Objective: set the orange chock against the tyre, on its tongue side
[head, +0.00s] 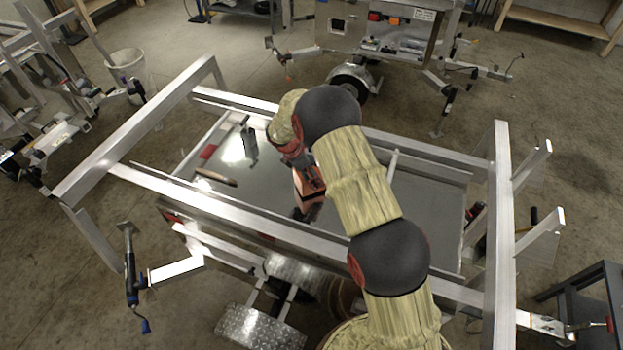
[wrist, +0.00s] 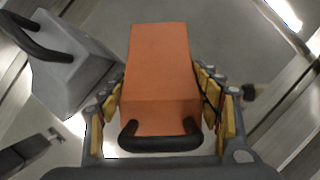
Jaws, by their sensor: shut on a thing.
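The orange chock (wrist: 162,62) is a block with a black handle, held between the yellow-padded fingers of my gripper (wrist: 163,95). In the head view the chock (head: 309,179) shows over the grey bed of the near trailer (head: 400,208), partly hidden by my arm. My gripper is shut on its two sides. A grey chock-like block (wrist: 68,65) with a black handle is left of the gripper in the wrist view. In the head view, a diamond-plate fender (head: 300,270) is on the trailer's near side. The tyre below it is mostly hidden, and its contact with the floor cannot be seen.
Aluminium rails (head: 240,211) frame the trailer bed. A brown-handled tool (head: 217,178) and a dark upright object (head: 249,143) are on the bed. A metal step (head: 262,326) and a jack (head: 130,265) stand on the near side. Concrete floor is open at lower left.

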